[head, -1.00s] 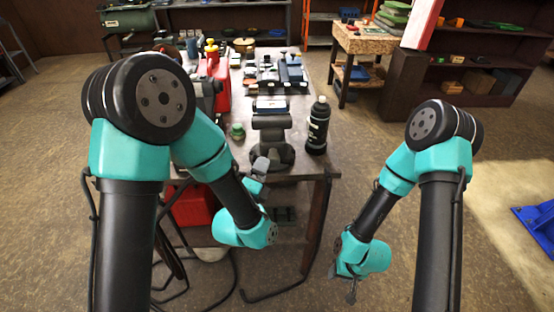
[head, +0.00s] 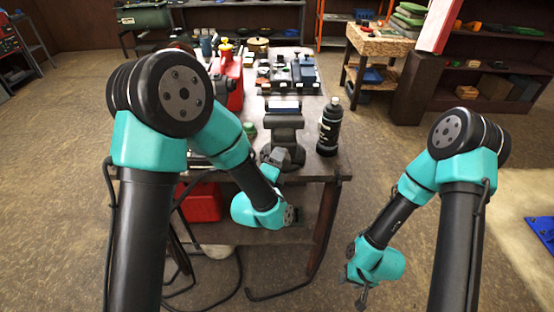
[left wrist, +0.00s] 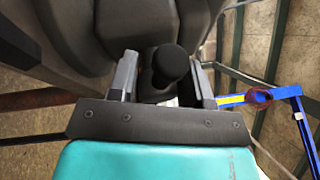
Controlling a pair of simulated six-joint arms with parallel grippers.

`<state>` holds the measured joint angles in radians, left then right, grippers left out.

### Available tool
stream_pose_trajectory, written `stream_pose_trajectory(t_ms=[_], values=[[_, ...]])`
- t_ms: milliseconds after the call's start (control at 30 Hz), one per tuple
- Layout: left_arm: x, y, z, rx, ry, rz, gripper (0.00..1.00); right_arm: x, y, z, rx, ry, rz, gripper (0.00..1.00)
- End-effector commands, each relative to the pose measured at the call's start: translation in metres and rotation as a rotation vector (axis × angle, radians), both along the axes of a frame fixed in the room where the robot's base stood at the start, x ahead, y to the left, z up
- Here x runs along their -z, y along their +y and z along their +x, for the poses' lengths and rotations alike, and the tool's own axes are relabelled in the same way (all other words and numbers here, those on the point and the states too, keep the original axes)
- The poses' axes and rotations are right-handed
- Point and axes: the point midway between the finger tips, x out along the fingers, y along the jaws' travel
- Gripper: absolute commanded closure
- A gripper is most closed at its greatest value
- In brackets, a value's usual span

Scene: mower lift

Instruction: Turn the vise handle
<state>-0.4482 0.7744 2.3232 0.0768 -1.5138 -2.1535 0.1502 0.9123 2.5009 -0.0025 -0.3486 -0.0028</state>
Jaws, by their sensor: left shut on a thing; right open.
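The dark grey vise (head: 283,130) stands at the near edge of the workbench in the head view. My left gripper (head: 279,158) is at its near side, low in front of the vise body. In the left wrist view, the left gripper (left wrist: 160,82) has a black rounded knob of the vise handle (left wrist: 172,66) between its fingers, and it is shut on it. The rest of the handle is mostly hidden. The grey vise body (left wrist: 85,30) fills the top of that view. My right gripper (head: 362,297) hangs open and empty over the floor, right of the bench.
A black bottle (head: 330,125) stands on the workbench (head: 318,165) just right of the vise. A red jerry can (head: 234,78) and a small green item (head: 249,130) are to its left. A red box (head: 200,202) sits under the bench.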

Motion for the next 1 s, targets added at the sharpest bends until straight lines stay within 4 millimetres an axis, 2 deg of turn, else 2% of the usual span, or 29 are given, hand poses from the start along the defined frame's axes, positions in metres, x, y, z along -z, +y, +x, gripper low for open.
stream_pose_trajectory(t_ms=[33,200,667,1000], values=[[-0.0001,0.0000,0.0000,0.000,0.000,0.000,0.65,0.0000,0.0000,0.0000,0.000,0.000,0.000,0.57],[-0.0002,-0.0001,-0.0002,0.000,0.000,0.000,0.79,0.0000,0.0000,0.0000,0.000,0.000,0.000,0.57],[0.0026,-0.0002,-0.0002,0.001,-0.002,-0.086,0.79,0.0000,0.0000,0.0000,0.000,0.000,0.000,0.57],[0.0080,-0.0008,-0.0002,0.001,-0.011,-0.328,0.79,0.0000,0.0000,0.0000,0.000,0.000,0.000,0.57]])
